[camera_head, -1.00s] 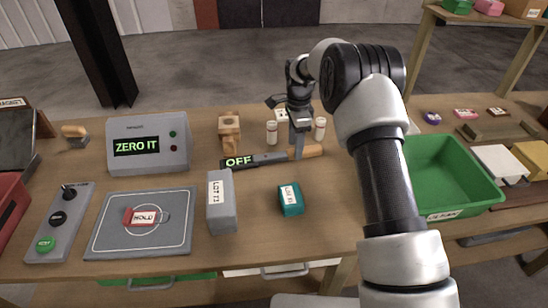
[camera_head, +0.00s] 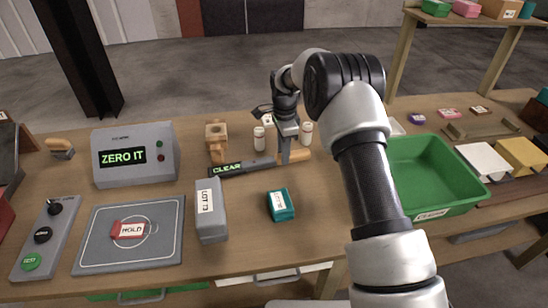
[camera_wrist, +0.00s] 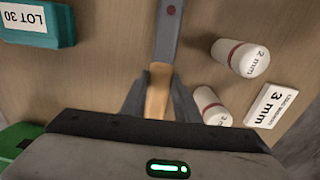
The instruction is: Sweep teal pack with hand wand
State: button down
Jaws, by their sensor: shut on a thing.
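The teal pack (camera_head: 281,207) lies on the bench in front of my gripper, with a white label on it. In the wrist view the pack (camera_wrist: 40,38) is at the upper left, its label reading LOT 30. The hand wand (camera_head: 240,168) has a grey body and a wooden handle, and its dark display reads CLEAR. My gripper (camera_head: 285,158) is shut on the wand's wooden handle. The wrist view shows the handle (camera_wrist: 158,92) between the fingers (camera_wrist: 155,105). The wand is behind the pack, apart from it; whether it touches the bench I cannot tell.
A grey LOT 73 block (camera_head: 210,215) stands left of the pack. Two white vials (camera_head: 259,139) and a wooden stand (camera_head: 215,140) are behind the wand. A ZERO IT box (camera_head: 134,155), a HOLD tag (camera_head: 130,230) on a grey plate and a green bin (camera_head: 430,215) are around.

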notch_tip(320, 180, up, 10)
dwell(0.4)
